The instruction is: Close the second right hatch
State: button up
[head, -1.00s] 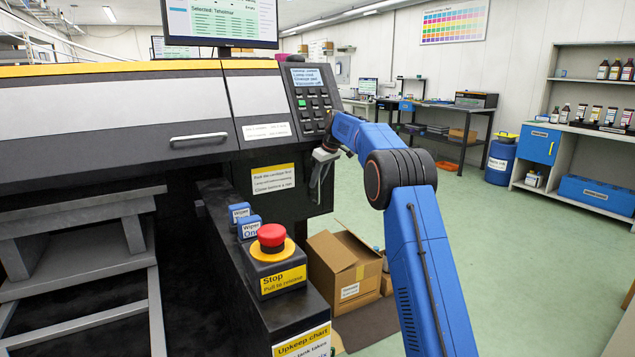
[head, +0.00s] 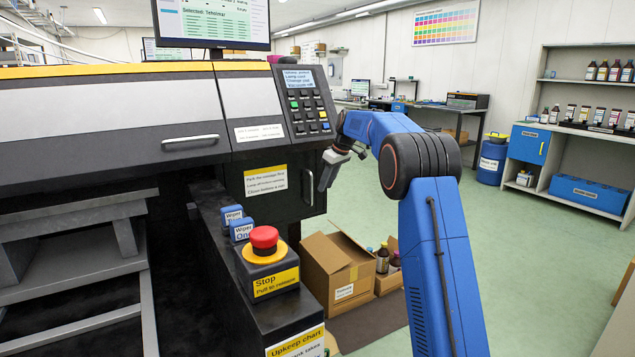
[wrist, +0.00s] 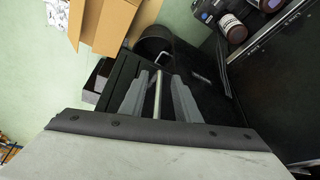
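The black printer front has a dark panel (head: 262,212) with a yellow and white label, below the keypad. A thin vertical metal handle (head: 308,187) is at its right edge. I cannot tell from the label which hatch this is, nor how far it stands open. My gripper (head: 327,176) points down just right of the handle in the head view. In the wrist view my gripper (wrist: 157,98) has its two grey fingers apart, with a metal bar handle (wrist: 157,92) seen between them. I cannot tell whether the fingers touch it.
Open cardboard boxes (head: 334,270) with dark bottles (head: 383,259) sit on the floor below my arm.

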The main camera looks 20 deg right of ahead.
jog(key=shift+s+d, duration=0.7)
jog(key=shift+s, duration=0.25)
jog(key=shift+s+d, duration=0.65)
jog(key=shift+s, duration=0.25)
jog(key=shift+s, duration=0.1)
